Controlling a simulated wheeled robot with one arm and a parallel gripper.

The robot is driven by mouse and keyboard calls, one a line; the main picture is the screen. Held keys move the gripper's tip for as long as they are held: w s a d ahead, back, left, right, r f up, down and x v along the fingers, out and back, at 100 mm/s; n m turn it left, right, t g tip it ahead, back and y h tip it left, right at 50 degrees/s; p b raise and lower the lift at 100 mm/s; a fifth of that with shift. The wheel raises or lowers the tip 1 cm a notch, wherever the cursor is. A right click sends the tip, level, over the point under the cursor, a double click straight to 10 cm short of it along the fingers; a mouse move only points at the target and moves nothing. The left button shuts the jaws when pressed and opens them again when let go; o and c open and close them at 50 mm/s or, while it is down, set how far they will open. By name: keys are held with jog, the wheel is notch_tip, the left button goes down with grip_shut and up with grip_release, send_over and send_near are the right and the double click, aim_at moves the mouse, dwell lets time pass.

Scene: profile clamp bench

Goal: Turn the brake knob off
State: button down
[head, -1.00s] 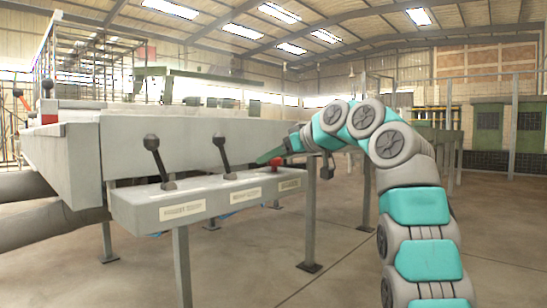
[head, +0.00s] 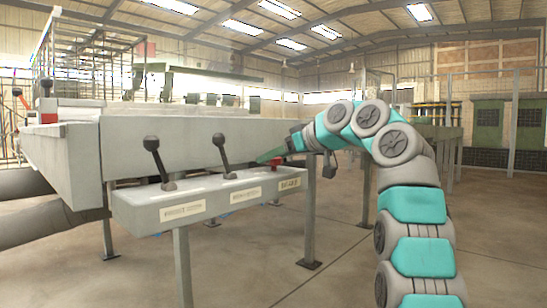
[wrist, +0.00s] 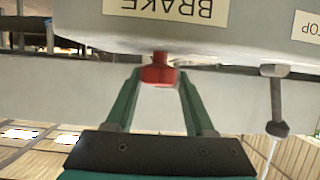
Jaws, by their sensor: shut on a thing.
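The brake knob (wrist: 158,70) is red and sits below the box with the upside-down BRAKE label (wrist: 165,8) in the wrist view. My gripper (wrist: 160,78) has its green fingers on either side of the knob and is shut on it. In the head view the red knob (head: 275,165) shows at the right end of the grey control box (head: 215,205), partly hidden by my gripper (head: 265,159). The knob's marking and exact angle cannot be read.
Two black-knobbed levers, a left one (head: 157,161) and a middle one (head: 222,154), stand on the same box. A lever (wrist: 277,105) shows beside the knob in the wrist view. The long grey bench (head: 170,145) runs behind. The floor to the right is open.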

jog(key=shift+c, duration=1.4)
grip_release()
jog(key=v, duration=0.7)
jog(key=shift+s+d, duration=0.25)
jog(key=shift+s, duration=0.05)
jog(key=shift+r, duration=0.15)
